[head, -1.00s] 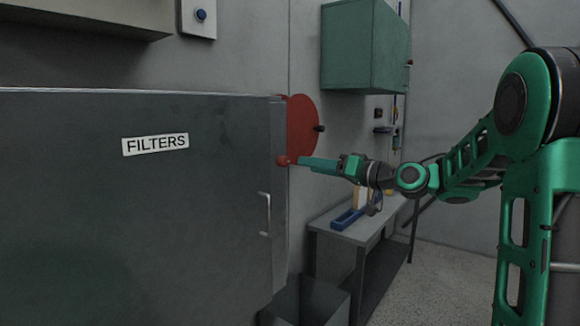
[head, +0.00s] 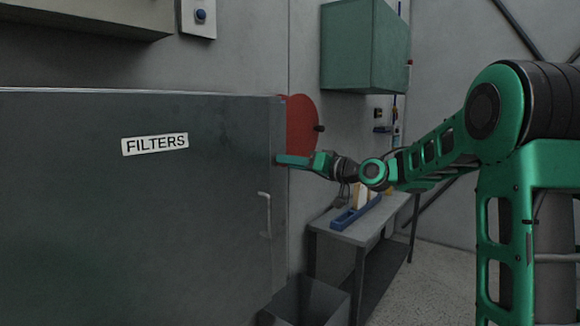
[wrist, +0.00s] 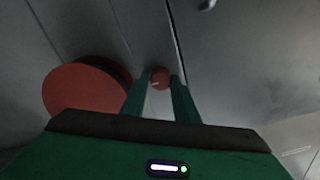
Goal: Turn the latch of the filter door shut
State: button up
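The dark grey filter door (head: 90,210) fills the left of the head view, with a "FILTERS" label and a pale handle (head: 265,213). In the wrist view, the latch's red round knob (wrist: 160,79) sits between the tips of my gripper's two green fingers. My gripper (head: 279,160) reaches from the right to the door's right edge and hides the knob in the head view. The fingers (wrist: 160,76) are apart, one on each side of the knob; I cannot tell whether they touch it. The rest of the latch is hidden or too dark to make out.
A red disc (head: 301,124) with a small dark knob is just right of the door edge. A green wall cabinet (head: 364,45) hangs above. A bench (head: 345,232) with a blue tray (head: 352,215) stands below my arm; a dark bin (head: 305,300) is on the floor.

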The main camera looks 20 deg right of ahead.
jog(key=c, duration=0.5)
jog(key=shift+o, duration=0.2)
jog(key=shift+d+n, duration=0.1)
jog(key=shift+n, duration=0.3)
jog(key=n, duration=0.3)
jog(key=shift+n, duration=0.3)
jog(key=shift+f+n, duration=0.15)
jog(key=shift+n, duration=6.55)
